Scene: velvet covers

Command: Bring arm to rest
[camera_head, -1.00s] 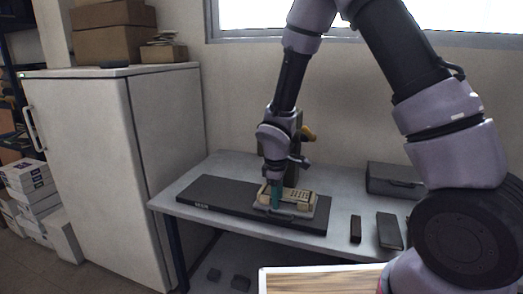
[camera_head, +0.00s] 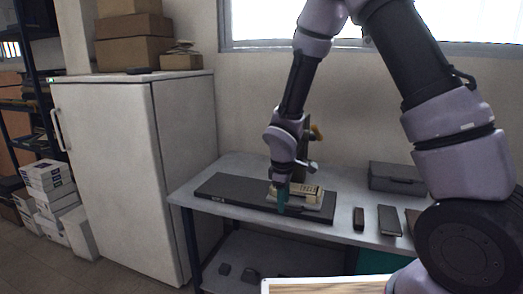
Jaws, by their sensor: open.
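My arm reaches down from the upper right of the head view. My gripper (camera_head: 283,198) points down over the front edge of a beige device (camera_head: 315,197) that lies on a long dark mat or board (camera_head: 228,190). The fingertips are small and partly merged with the device, and a teal part shows at the gripper's end. The gripper is open. I cannot tell whether it touches the device. Part of a dark upright post with a yellow-orange piece (camera_head: 317,132) shows behind my wrist.
A white fridge (camera_head: 110,160) stands left, with cardboard boxes (camera_head: 133,52) on top. A wooden-topped surface (camera_head: 330,286) is at the bottom.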

